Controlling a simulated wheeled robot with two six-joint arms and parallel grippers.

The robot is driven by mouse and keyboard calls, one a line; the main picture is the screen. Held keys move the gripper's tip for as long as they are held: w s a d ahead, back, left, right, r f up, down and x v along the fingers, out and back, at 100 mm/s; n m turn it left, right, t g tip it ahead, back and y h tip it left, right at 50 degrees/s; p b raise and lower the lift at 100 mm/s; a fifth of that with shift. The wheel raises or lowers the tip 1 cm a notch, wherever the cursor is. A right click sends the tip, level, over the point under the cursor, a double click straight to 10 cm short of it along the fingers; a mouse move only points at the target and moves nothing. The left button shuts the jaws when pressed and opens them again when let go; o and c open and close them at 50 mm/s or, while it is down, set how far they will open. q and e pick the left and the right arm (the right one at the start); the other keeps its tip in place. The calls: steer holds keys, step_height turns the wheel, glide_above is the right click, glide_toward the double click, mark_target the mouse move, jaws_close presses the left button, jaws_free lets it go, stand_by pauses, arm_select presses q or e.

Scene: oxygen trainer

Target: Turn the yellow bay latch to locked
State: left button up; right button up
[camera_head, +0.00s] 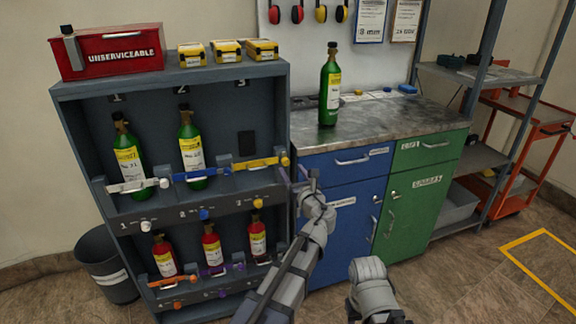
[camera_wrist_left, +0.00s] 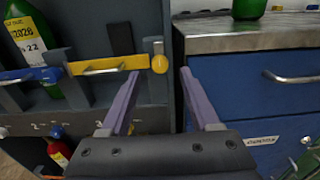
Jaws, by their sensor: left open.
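The yellow bay latch is a yellow bar (camera_head: 254,164) with a metal handle across bay 3, the upper right bay of the grey rack. Its round yellow end knob (camera_head: 285,161) is at the rack's right edge. In the left wrist view the yellow bar (camera_wrist_left: 110,65) lies level, with the knob (camera_wrist_left: 159,64) at its right end. Bay 3 holds no bottle. My left gripper (camera_head: 296,176) is just right of the knob, open and empty. In the left wrist view its two purple fingers (camera_wrist_left: 158,72) stand apart, with the knob seen between them.
Green bottles (camera_head: 192,150) stand behind white and blue bars in the other upper bays. Red bottles (camera_head: 212,247) stand below. A blue and green cabinet (camera_head: 340,220) with a metal top stands close on the right. A green bottle (camera_head: 330,88) is on it.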

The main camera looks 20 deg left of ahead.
mark_target(287, 163)
arm_select(q)
steer(key=x, duration=0.5)
steer(key=shift+w+a, duration=0.1)
steer(key=shift+w, duration=0.05)
steer(key=shift+c, duration=0.4)
jaws_close()
